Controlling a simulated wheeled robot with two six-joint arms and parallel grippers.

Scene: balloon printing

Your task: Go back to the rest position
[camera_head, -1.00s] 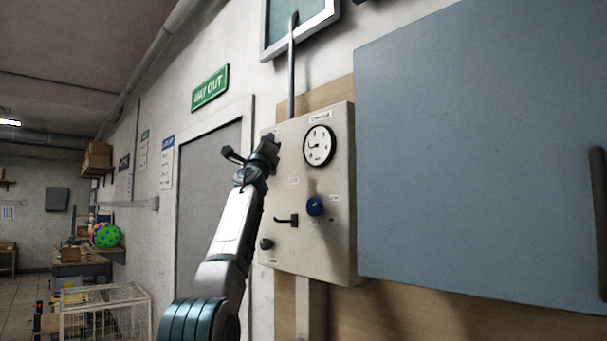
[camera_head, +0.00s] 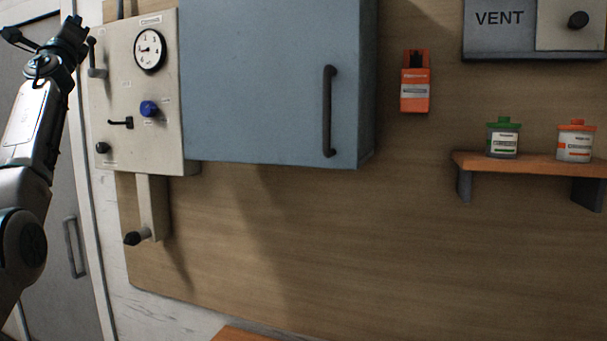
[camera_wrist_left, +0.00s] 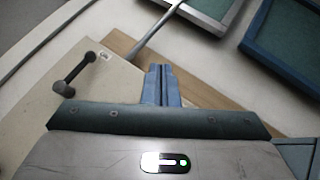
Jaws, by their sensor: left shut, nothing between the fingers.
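My left gripper (camera_head: 76,30) is raised at the upper left of the head view, in front of the left edge of the beige control panel (camera_head: 168,128). Its fingers are shut with nothing between them. In the left wrist view the closed fingers (camera_wrist_left: 161,84) point toward the panel's top edge. A dark-knobbed lever (camera_wrist_left: 80,72) on the panel is to their left, apart from them. My right gripper is in neither view.
The panel carries a gauge (camera_head: 149,50), a blue knob (camera_head: 149,108) and a small black lever (camera_head: 122,122). Right of it are a blue-grey cabinet (camera_head: 260,85), an orange box (camera_head: 415,85), a shelf (camera_head: 530,164) with a green-lidded jar (camera_head: 502,138) and an orange-lidded jar (camera_head: 575,140), and a VENT box (camera_head: 498,30).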

